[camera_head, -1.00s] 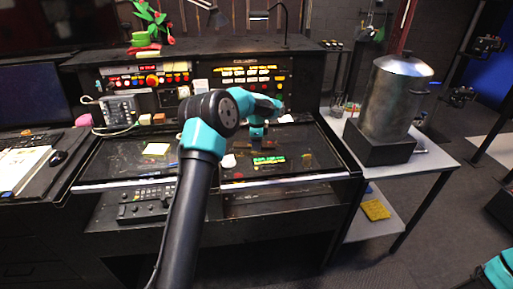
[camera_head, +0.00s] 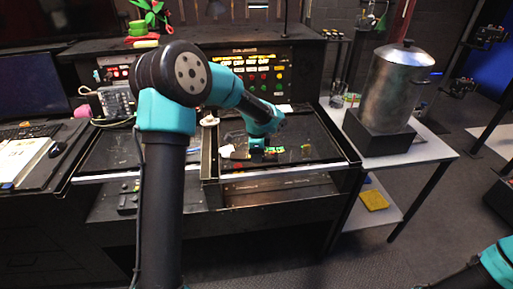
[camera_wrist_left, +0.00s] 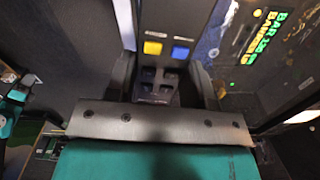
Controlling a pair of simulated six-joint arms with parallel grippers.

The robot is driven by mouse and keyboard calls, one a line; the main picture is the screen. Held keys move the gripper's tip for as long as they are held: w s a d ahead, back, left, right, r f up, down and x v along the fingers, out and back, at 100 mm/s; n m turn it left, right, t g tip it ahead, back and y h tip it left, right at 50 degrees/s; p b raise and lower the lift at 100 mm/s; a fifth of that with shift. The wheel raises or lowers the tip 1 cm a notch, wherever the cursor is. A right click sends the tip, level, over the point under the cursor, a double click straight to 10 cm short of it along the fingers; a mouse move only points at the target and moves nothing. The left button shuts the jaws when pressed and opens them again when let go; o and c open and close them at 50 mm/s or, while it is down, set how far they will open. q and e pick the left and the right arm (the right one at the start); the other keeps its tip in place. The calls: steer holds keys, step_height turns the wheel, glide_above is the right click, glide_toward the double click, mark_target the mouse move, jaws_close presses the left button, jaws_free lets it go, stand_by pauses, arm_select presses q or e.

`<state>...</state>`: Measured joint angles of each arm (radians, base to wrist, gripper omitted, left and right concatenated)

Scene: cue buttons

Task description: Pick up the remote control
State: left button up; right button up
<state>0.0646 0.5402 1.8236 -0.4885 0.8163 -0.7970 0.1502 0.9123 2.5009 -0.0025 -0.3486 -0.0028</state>
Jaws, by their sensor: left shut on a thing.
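The remote control (camera_wrist_left: 176,22) shows in the left wrist view as a dark grey body with a yellow button, a blue button and several dark buttons. My left gripper (camera_wrist_left: 163,64) has a finger on each side of it and is shut on it. In the head view my left gripper (camera_head: 257,147) is low over the right half of the desk's sunken panel, and I cannot make out the remote there. My right arm (camera_head: 496,264) shows only at the lower right edge; its gripper is out of view.
Green lit text (camera_wrist_left: 262,38) shows beside the remote. The button panel (camera_head: 262,78) rises behind. A large metal pot (camera_head: 393,88) stands on the side table at the right. A white scrap (camera_head: 227,150) lies left of my gripper.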

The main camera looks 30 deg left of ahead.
arm_select(q)
steer(key=shift+s+d, duration=0.2)
steer(key=shift+s, duration=0.15)
steer(key=shift+a+n, duration=0.1)
steer(key=shift+n, duration=0.2)
